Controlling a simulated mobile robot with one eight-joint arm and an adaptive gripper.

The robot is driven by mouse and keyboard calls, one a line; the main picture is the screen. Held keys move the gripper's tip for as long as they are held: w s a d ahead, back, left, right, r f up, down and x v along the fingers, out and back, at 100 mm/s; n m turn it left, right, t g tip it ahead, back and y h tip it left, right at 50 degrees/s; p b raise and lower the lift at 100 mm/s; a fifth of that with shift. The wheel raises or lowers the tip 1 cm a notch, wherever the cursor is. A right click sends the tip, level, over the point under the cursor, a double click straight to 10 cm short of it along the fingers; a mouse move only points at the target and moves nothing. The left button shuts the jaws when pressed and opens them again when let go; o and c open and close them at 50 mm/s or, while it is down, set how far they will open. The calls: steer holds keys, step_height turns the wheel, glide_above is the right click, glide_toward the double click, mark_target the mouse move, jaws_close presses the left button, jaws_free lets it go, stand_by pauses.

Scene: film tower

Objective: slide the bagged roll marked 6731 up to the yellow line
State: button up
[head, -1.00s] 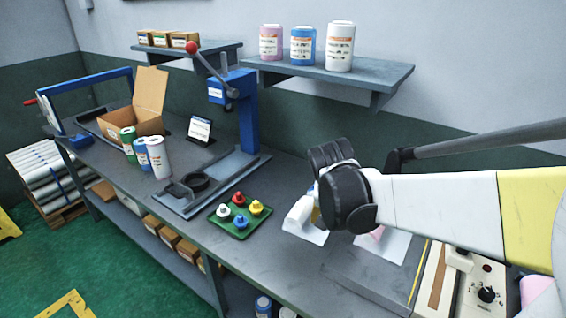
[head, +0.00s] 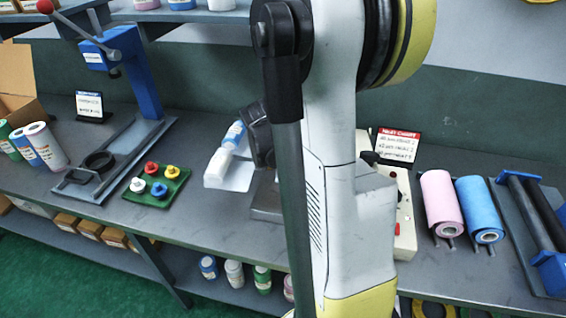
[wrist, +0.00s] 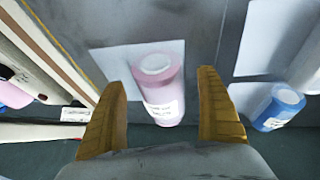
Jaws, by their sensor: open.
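In the wrist view a pink roll (wrist: 160,92) with a white label lies on a pale flat bag sheet (wrist: 112,62); the label is too small to read. My gripper (wrist: 161,78) is open, with one yellow-brown finger on each side of the pink roll and visible gaps. The yellow line (wrist: 58,48) runs diagonally on the left, apart from the roll. A blue roll (wrist: 278,106) with its own pale sheet (wrist: 262,38) is to the right; it also shows in the head view (head: 233,135). My arm hides the pink roll in the head view.
A white sealer-like machine (head: 404,200) stands right of my arm, before a red-topped card (head: 397,146). Pink (head: 441,202) and blue (head: 480,208) rolls rest on a rack farther right. A green tray (head: 158,186) of coloured knobs and a blue press (head: 140,75) are left.

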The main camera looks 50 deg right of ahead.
steer(key=shift+d+f, duration=0.25)
steer(key=shift+f, duration=0.35)
steer(key=c, duration=1.5)
steer(key=shift+s+d+b, duration=0.1)
steer(key=shift+s+d, duration=0.85)
steer(key=shift+s, duration=0.85)
steer(key=shift+s+d+b, duration=0.1)
steer(key=shift+s+d, duration=0.8)
steer(key=shift+s, duration=0.95)
steer(key=shift+s+d+b, duration=0.1)
steer(key=shift+s+d, duration=0.85)
steer(key=shift+s, duration=0.85)
steer(key=shift+w+d, duration=0.15)
steer(key=shift+d, duration=0.1)
steer(key=o, duration=1.5)
